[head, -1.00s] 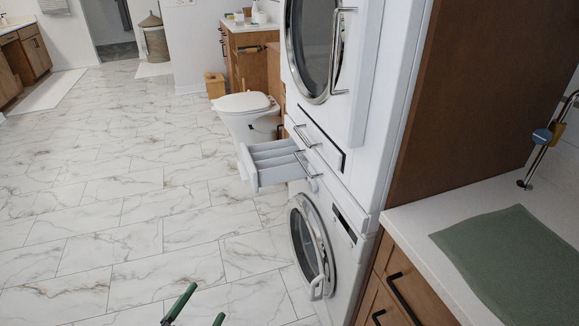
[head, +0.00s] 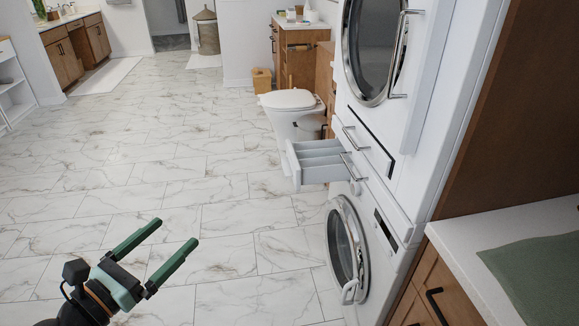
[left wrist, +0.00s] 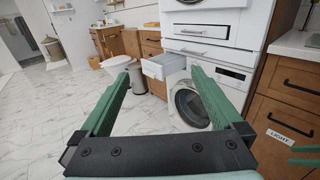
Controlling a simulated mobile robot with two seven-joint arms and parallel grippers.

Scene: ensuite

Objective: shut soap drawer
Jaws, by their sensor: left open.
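The soap drawer (head: 318,165) is a white, divided tray standing pulled out to the left from the panel between the two stacked machines. It also shows in the left wrist view (left wrist: 163,66), beyond my fingers. My left gripper (head: 174,232) is open and empty over the floor, to the left of and nearer than the drawer, not touching it. In the left wrist view its green fingers (left wrist: 160,73) are spread apart. Green finger-like bars at that view's right edge look like my right gripper (left wrist: 305,156), mostly cut off.
The lower machine's round door (head: 347,250) is shut below the drawer. A toilet (head: 292,108) stands behind the drawer. A wooden cabinet with a white counter (head: 480,260) is at the right. The marble floor (head: 190,190) to the left is clear.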

